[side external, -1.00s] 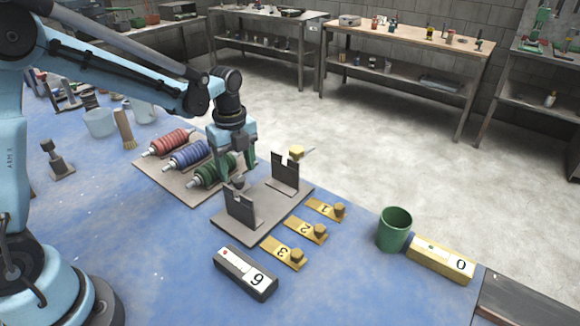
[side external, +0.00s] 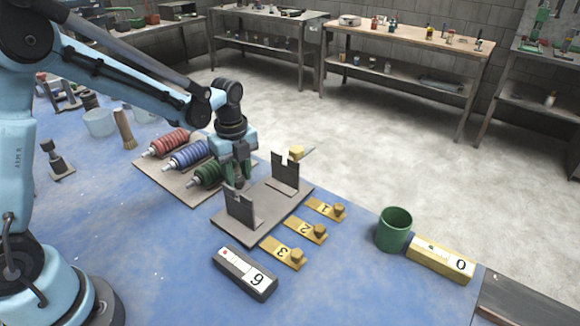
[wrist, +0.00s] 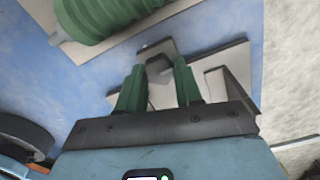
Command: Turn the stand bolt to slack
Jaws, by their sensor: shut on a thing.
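The stand (side external: 270,208) is a grey plate with two notched uprights, a near one (side external: 240,210) and a far one (side external: 285,178). My gripper (side external: 238,182) points down at the near upright's top, its green fingers on either side of the stand bolt. In the wrist view the stand bolt (wrist: 158,68) is a grey head between the fingertips (wrist: 160,80), and my gripper is shut on it. In the side view the fingers mostly hide the bolt. The bolt's turn angle cannot be told.
A board (side external: 190,195) with red, blue and green ribbed tubes lies left of the stand. Yellow plates numbered 1, 2 and 3 (side external: 305,230) lie to its right. A dark box marked 6 (side external: 245,273), a green cup (side external: 394,230) and a yellow box marked 0 (side external: 440,258) stand nearby.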

